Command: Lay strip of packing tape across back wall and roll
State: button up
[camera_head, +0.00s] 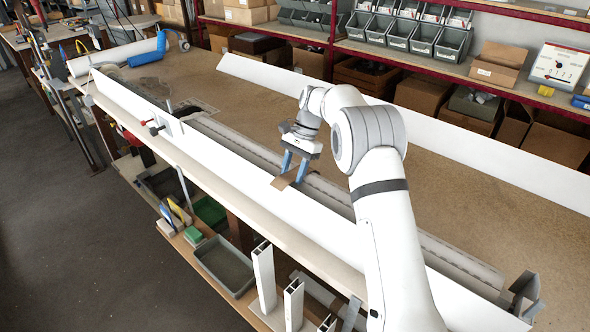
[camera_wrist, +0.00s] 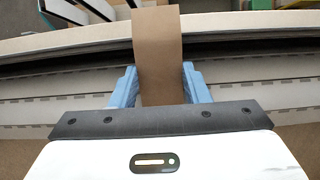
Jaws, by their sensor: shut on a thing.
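My gripper (camera_head: 296,165) has blue fingers and is at the middle of the bench. In the wrist view my gripper (camera_wrist: 160,88) is shut on a brown strip of packing tape (camera_wrist: 158,40), with a finger at each side of it. In the head view the tape strip (camera_head: 284,181) hangs over the top edge of the long white front wall (camera_head: 215,155). The grey roll (camera_head: 345,203) lies lengthwise behind this wall. Another long white wall (camera_head: 450,138) stands along the far side of the bench. Whether the tape touches the wall or roll cannot be told.
A grey bracket (camera_head: 524,296) stands at the right end. A white tube and a blue item (camera_head: 148,57) lie at the far left. The brown bench top (camera_head: 240,110) is mostly clear. Shelves with grey bins (camera_head: 425,38) stand behind.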

jog(key=shift+f, duration=0.25)
jog(key=o, duration=1)
jog(key=shift+o, duration=0.2)
jog(key=shift+b+v, duration=0.35)
jog(key=shift+v, duration=3.55)
jog(key=s+d+r+n+t+h, duration=0.1)
jog(key=s+d+r+n+t, duration=0.1)
jog(key=s+d+r, duration=0.5)
jog(key=s+d+r+n+t, duration=0.15)
jog(key=s+d+r, duration=0.25)
jog(key=s, duration=0.6)
jog(key=s+d+f+n+t+h, duration=0.1)
jog(key=s+d+f+n+t, duration=0.1)
jog(key=s, duration=0.8)
jog(key=s+d+f+n+t+h, duration=0.1)
jog(key=s+d+f, duration=0.3)
jog(key=s, duration=0.7)
jog(key=shift+s+d+f+n+t, duration=0.2)
jog(key=shift+f+n+t, duration=0.05)
jog(key=shift+n+t, duration=0.25)
